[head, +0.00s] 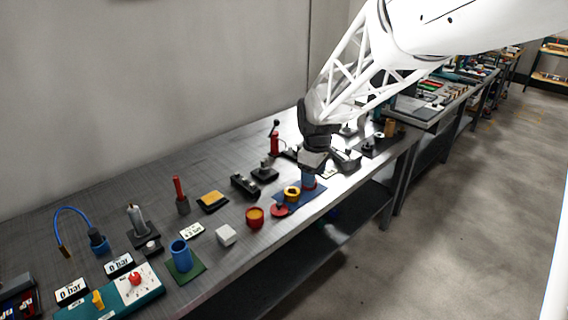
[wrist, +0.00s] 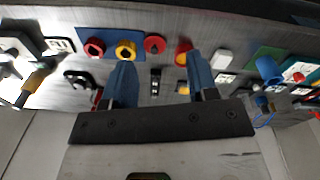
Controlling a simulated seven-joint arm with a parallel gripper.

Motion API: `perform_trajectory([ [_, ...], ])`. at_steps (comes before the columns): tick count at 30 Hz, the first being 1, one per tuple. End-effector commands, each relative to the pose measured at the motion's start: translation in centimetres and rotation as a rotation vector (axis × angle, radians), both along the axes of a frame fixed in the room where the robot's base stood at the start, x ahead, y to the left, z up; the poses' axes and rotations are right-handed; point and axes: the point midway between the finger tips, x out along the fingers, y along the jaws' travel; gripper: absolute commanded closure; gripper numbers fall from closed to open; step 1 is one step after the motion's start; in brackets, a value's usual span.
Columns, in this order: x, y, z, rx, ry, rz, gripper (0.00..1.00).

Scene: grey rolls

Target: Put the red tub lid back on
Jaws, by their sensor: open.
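The red tub (head: 255,217) stands open-topped on the bench with orange-yellow showing inside; it is also in the wrist view (wrist: 183,46). A flat round red piece, seemingly the lid (head: 279,211), lies just right of the tub, apart from it. In the wrist view this lid (wrist: 155,44) is left of the tub and has a darker centre. My gripper (head: 309,180) is open, its blue fingers pointing down over the far right part of the blue mat. In the wrist view the gripper (wrist: 161,60) has nothing between its fingers.
A yellow round piece (head: 292,193) and a red round piece (wrist: 95,48) sit on the blue mat (wrist: 85,33). A white block (head: 226,235) and blue cup (head: 181,256) stand left of the tub. A black device (head: 244,185) stands behind. The bench's front edge is close.

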Motion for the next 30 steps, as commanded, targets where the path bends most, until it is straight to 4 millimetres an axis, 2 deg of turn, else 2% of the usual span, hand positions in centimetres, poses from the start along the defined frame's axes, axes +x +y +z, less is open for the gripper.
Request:
perform_trajectory([
  [9,6.3,4.3,-6.0,-0.018,0.035,0.230,0.47],
  [18,11.1,8.3,-11.8,-0.027,0.061,0.433,0.47],
  [24,12.5,9.8,-14.3,-0.031,0.072,0.509,0.47],
  [30,12.9,10.1,-14.7,-0.031,0.072,0.528,0.47],
])
